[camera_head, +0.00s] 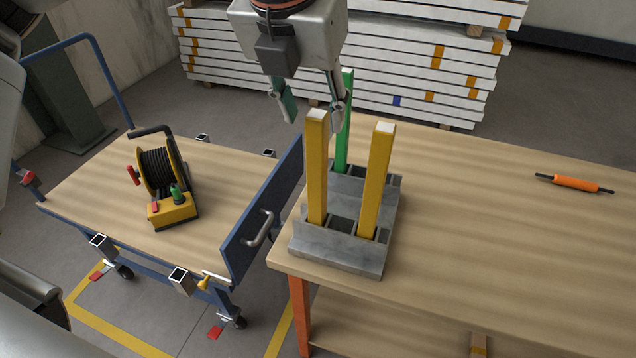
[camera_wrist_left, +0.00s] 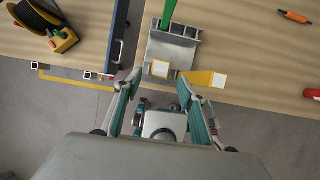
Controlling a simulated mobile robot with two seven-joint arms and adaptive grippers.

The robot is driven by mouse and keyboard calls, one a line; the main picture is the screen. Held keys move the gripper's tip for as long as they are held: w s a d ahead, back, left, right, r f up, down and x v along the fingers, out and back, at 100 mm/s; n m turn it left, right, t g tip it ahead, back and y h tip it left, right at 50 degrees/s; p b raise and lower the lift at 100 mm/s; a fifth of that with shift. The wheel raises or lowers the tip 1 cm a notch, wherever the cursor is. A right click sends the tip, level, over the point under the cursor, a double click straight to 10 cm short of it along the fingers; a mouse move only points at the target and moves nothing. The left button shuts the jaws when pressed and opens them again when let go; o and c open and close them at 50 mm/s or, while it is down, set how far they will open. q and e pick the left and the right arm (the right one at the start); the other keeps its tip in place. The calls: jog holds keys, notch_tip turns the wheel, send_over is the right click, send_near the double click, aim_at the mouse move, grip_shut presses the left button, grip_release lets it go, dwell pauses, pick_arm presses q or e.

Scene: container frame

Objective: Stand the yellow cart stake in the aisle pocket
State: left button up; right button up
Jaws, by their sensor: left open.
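Two yellow stakes stand upright in a grey metal rack (camera_head: 330,256) on the table: a left one (camera_head: 317,170) and a right one (camera_head: 377,182). A green stake (camera_head: 345,125) stands behind them. My left gripper (camera_head: 312,106) is open and empty, pointing down above the rack near the left yellow stake's top. In the wrist view the top (camera_wrist_left: 160,69) of that stake shows just beyond the open fingers (camera_wrist_left: 159,92). The blue cart has square pockets on its near side (camera_head: 103,243) (camera_head: 181,280) and far side (camera_head: 202,137) (camera_head: 268,153). I cannot tell which is the aisle pocket.
A yellow and black cable reel (camera_head: 170,185) sits on the cart deck (camera_head: 90,192). A blue end board with a handle (camera_head: 262,222) stands between cart and table. Stacked white panels (camera_head: 400,65) stand behind.

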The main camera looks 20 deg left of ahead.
aim_at(317, 134)
pick_arm(q)
jog(key=x, duration=0.6)
jog(key=shift+w+f, duration=0.15)
jog(key=shift+f, duration=0.05)
grip_shut()
